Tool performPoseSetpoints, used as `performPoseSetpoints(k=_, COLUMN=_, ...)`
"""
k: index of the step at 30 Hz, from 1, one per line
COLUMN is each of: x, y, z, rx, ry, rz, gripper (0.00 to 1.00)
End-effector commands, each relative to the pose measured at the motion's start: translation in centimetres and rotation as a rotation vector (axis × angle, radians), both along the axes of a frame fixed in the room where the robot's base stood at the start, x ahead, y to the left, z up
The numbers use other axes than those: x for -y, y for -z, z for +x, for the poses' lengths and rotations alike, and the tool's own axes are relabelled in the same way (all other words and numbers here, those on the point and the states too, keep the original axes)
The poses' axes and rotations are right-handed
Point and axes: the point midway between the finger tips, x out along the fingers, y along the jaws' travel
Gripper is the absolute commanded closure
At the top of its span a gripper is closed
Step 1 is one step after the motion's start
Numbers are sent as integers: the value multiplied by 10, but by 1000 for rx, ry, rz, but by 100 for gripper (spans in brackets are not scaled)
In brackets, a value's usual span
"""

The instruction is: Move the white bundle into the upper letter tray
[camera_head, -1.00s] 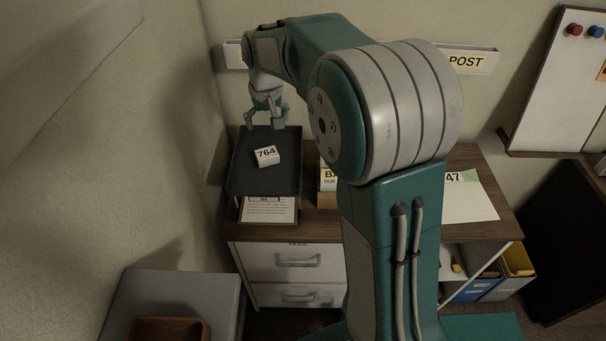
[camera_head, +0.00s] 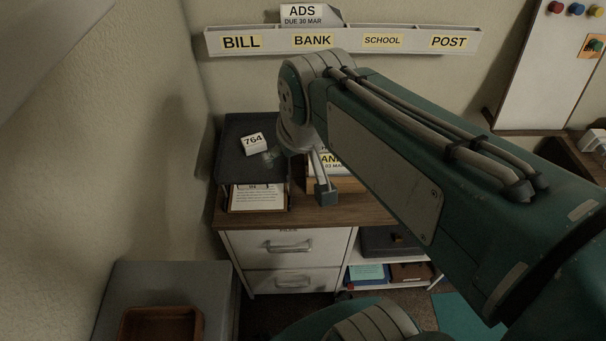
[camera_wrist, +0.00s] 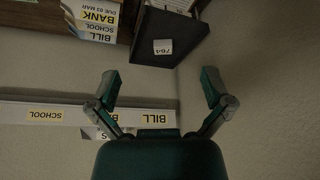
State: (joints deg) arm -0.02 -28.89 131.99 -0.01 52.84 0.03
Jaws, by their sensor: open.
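The white bundle (camera_head: 254,143), marked 764, lies in the dark upper letter tray (camera_head: 240,172), toward its right side. It also shows in the wrist view (camera_wrist: 163,47), on the tray (camera_wrist: 185,22). My gripper (camera_head: 298,175) is just right of the tray in the head view, partly hidden by my arm. In the wrist view my gripper (camera_wrist: 160,84) has its fingers spread with nothing between them, apart from the bundle.
A clipboard with papers (camera_head: 257,198) sits below the upper tray. Envelopes (camera_head: 328,163) stand in a wooden holder right of the tray. A labelled wall rack (camera_head: 360,42) holds an ADS envelope (camera_head: 303,14). A drawer cabinet (camera_head: 285,258) is below; a brown box (camera_head: 160,325) is lower left.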

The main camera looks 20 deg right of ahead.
Motion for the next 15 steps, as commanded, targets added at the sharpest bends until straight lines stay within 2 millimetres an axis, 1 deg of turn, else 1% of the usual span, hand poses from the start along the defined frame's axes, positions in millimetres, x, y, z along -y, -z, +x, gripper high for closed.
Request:
performPoseSetpoints(k=1, x=0, y=2, z=-12, rx=15, ry=0, rz=0, gripper=0)
performPoseSetpoints(k=3, x=0, y=5, z=-27, rx=32, ry=0, rz=0, gripper=0)
performPoseSetpoints(k=7, x=0, y=14, z=-49, rx=57, ry=0, rz=0, gripper=0)
performPoseSetpoints(k=11, x=0, y=19, z=-61, rx=71, ry=0, rz=0, gripper=0)
performPoseSetpoints(k=15, x=0, y=21, z=-64, rx=72, ry=0, rz=0, gripper=0)
